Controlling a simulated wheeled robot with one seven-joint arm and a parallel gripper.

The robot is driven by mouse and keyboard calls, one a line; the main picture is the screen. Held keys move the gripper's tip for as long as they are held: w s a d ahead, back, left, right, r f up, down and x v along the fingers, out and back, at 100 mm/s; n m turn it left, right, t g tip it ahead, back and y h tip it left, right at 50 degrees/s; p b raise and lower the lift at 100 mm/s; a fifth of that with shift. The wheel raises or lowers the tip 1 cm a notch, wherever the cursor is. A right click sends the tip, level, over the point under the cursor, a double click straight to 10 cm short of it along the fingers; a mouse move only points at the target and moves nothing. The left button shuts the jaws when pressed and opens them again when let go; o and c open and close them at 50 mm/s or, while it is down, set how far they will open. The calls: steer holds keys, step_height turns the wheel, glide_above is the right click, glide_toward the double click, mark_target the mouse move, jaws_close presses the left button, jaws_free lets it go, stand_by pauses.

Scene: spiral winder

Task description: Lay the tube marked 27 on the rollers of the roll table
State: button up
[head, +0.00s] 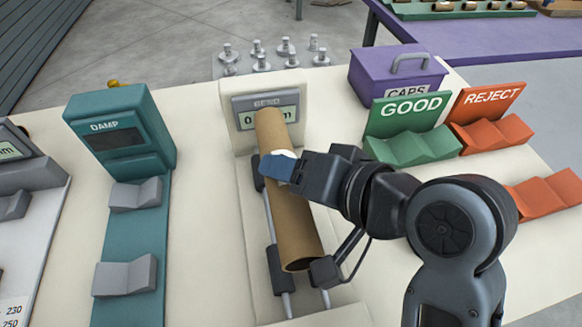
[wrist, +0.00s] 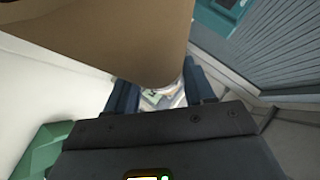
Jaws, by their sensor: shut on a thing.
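A brown cardboard tube (head: 294,215) lies lengthwise over the roll table, above or on its rollers (head: 281,268); I cannot tell whether it touches them. No number shows on it. My gripper (head: 278,168) is shut on the tube near its upper half, with a blue fingertip and a white patch at the grip. The roll table's display (head: 266,112), under the word BEND, is partly hidden by the tube's far end. In the wrist view the tube (wrist: 120,35) fills the top, between my dark blue fingers (wrist: 160,95).
The teal DAMP station (head: 120,130) with grey cradles stands to the left. The green GOOD rack (head: 410,125) and orange REJECT rack (head: 490,120) are at the right, by the purple CAPS box (head: 395,75). Several metal pegs (head: 285,48) stand behind the display.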

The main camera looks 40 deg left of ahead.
step_height(320, 180, down, 3)
steer(key=shift+f+b, duration=0.15)
steer(key=shift+b, duration=1.1)
steer(key=shift+f+b, duration=0.35)
steer(key=shift+f, duration=1.1)
steer(key=o, duration=1.1)
steer(key=shift+o, duration=0.2)
steer(key=shift+d, duration=0.1)
steer(key=v, duration=0.7)
steer(key=shift+d+r, duration=0.25)
steer(key=shift+r, duration=0.1)
